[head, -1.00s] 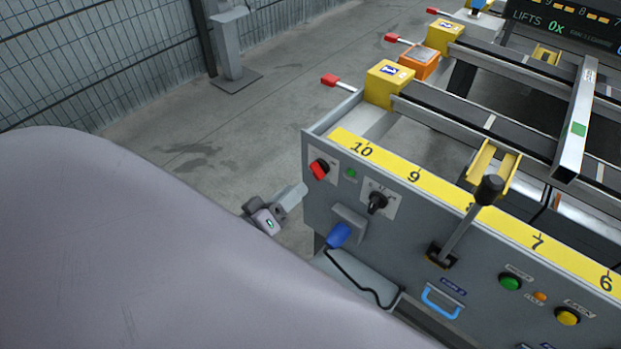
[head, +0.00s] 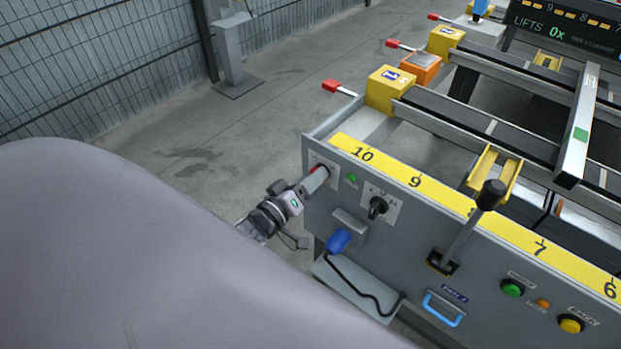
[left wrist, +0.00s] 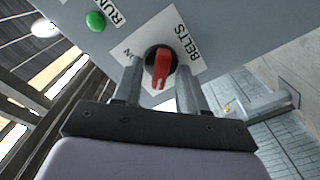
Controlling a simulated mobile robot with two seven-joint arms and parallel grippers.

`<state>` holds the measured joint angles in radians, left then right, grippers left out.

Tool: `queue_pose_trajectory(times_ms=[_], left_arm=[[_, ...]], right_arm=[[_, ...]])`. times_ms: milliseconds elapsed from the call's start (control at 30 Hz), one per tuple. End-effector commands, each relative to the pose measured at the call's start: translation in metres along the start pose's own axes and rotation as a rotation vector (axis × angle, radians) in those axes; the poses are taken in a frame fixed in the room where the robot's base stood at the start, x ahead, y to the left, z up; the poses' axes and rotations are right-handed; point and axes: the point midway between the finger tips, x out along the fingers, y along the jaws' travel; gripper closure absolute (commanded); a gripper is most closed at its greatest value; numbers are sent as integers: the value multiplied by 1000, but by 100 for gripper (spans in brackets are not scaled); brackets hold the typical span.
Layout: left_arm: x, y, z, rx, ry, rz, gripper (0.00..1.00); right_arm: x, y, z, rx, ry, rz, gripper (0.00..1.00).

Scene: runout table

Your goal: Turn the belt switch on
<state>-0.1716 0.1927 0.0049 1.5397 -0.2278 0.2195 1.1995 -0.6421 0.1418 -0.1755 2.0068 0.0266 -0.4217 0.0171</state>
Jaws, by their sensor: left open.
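The belt switch (left wrist: 160,68) is a red rotary handle on a black base, on a white plate marked BELTS and ON. In the left wrist view its handle lies between the two fingers of my left gripper (left wrist: 158,85), which is open around it. I cannot tell whether the fingers touch it. My right gripper is not in view.
A green RUN lamp (left wrist: 95,21) sits beside the switch. A black rotary knob (head: 378,207), a blue plug (head: 339,240) with a black cable, and a lever (head: 465,228) are farther right on the grey panel (head: 400,240). The floor left of it is clear.

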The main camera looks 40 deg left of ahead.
Motion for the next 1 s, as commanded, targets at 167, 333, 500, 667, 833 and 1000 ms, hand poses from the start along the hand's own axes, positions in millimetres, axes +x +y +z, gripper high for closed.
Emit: queue_pose_trajectory(times_ms=[167,333,500,667,833,1000], left_arm=[[0,0,0,0,0,0,100],[0,0,0,2,0,0,100],[0,1,0,29,0,0,100],[0,1,-1,100,1,0,100],[0,2,-1,225,0,-1,100],[0,3,0,383,0,0,100]], right_arm=[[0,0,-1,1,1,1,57],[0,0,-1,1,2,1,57],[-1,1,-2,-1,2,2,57],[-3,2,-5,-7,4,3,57],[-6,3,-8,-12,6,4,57],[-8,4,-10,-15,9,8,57]])
